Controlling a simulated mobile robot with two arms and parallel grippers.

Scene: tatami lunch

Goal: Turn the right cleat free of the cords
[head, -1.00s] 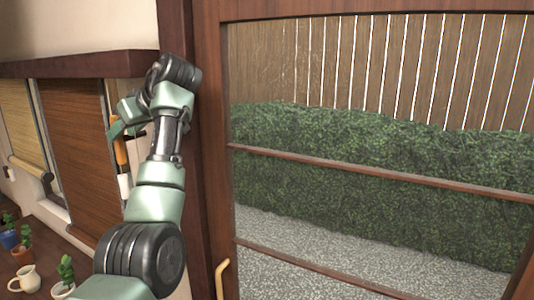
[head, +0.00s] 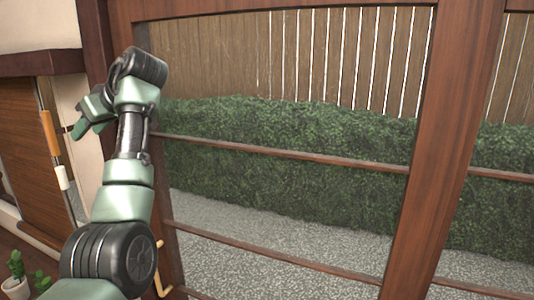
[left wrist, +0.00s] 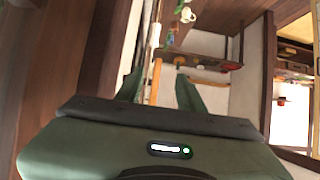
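No cleat can be made out for certain in either view. At the left of the head view, an orange piece (head: 49,132) and a white piece (head: 62,177) hang one above the other beside the brown blind (head: 22,140); I cannot tell whether they belong to the cords. My left gripper (head: 80,128) is raised to the right of these pieces, in front of the pale wall. My right gripper is in neither view.
A wood-framed glass door (head: 290,152) with thin crossbars fills the middle and right, a hedge behind it. A potted cactus (head: 15,275) stands at the lower left. The left wrist view shows a shelf (left wrist: 208,62) and a white cup (left wrist: 188,15).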

